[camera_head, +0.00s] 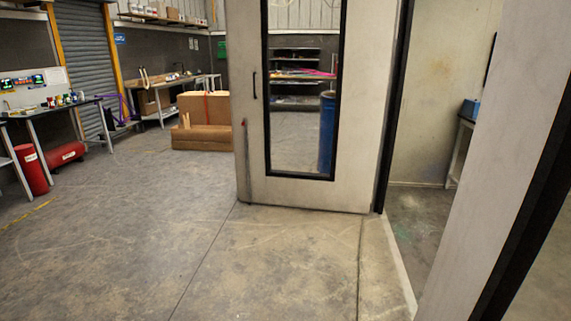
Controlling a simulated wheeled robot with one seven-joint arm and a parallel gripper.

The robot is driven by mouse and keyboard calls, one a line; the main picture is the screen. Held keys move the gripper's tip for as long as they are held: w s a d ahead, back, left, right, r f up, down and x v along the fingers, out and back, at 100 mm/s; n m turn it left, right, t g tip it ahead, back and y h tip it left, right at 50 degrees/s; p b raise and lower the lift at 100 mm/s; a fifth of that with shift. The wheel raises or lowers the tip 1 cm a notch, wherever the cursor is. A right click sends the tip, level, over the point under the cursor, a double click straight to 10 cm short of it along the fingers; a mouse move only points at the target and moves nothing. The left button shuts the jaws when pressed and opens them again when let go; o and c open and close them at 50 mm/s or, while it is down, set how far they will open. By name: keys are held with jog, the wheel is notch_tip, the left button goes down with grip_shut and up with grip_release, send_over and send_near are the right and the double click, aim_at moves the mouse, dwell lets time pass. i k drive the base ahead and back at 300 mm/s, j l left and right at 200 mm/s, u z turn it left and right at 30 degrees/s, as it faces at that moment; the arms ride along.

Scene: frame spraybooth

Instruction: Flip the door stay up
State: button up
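A pale door (360,160) with a tall black-framed window stands open ahead, right of the picture's middle. A thin, dark, upright rod, which looks like the door stay (246,160), runs along the lower left edge of the door. It has a small reddish tip at its top, and its lower end comes close to the floor. At this size I cannot tell whether it touches the floor. A black pull handle (254,86) sits higher on the door, above the rod. My gripper is not in view.
Open concrete floor (150,240) lies in front and to the left. A pale post (500,150) with a dark edge stands close at right, beside the doorway. Cardboard boxes (203,108) stand behind the door's left side. A workbench (60,110) and red cylinders stand far left.

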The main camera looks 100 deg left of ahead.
aim_at(244, 123)
jog(key=u, duration=3.3)
jog(key=z, duration=0.15)
jog(key=i, duration=1.8)
jog(key=i+l, duration=0.1)
jog(key=i, duration=3.55)
